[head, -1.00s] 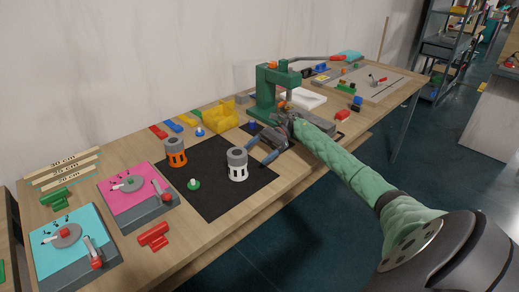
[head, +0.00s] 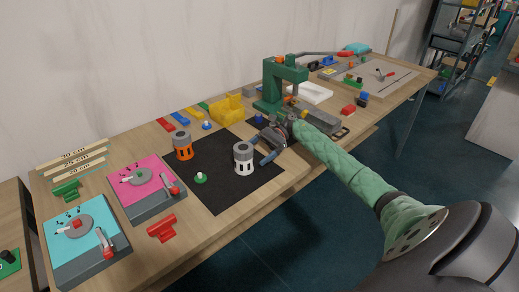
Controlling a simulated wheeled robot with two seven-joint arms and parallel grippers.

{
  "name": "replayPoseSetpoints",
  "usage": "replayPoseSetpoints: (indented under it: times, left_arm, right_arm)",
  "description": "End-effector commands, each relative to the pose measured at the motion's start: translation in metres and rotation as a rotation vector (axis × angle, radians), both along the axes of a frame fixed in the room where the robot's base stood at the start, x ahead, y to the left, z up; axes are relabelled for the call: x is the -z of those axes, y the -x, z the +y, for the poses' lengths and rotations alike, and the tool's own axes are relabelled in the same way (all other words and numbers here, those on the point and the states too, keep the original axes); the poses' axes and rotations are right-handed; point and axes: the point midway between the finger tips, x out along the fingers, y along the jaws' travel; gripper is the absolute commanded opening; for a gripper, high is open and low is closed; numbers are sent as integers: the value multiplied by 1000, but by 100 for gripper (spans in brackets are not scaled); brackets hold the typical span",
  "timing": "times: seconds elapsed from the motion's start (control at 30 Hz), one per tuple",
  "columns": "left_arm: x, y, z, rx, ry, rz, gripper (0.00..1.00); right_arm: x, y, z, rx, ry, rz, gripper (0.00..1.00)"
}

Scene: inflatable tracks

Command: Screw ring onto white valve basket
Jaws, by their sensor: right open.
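The white valve basket (head: 243,165) stands upright on the black mat (head: 222,196), with a grey ring (head: 243,149) on its top. An orange basket (head: 184,153) with a grey top (head: 182,141) stands farther back on the mat's left side. My right gripper (head: 257,151) reaches in from the right, just right of the white basket. Its blue-grey fingers are spread and nothing shows between them. I cannot tell whether a finger touches the basket. My left gripper is not in the head view.
A green press (head: 275,88) stands behind my right gripper. A yellow bin (head: 228,109) sits by the wall. Pink (head: 140,178) and cyan (head: 72,230) fixtures and a red tool (head: 161,228) lie to the left. A small green-based valve (head: 200,178) stands on the mat.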

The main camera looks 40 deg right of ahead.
Motion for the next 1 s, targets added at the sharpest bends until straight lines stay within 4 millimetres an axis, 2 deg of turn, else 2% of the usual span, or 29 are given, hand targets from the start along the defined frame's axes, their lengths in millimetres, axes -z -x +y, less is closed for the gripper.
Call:
replayPoseSetpoints:
  times: [0.33,0.93,1.0]
  left_arm:
    - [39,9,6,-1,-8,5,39]
    - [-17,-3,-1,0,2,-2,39]
    - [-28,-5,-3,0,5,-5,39]
  right_arm:
    - [3,1,14,-1,-1,0,92]
    - [11,1,33,-2,0,1,92]
    - [13,1,35,-2,0,1,92]
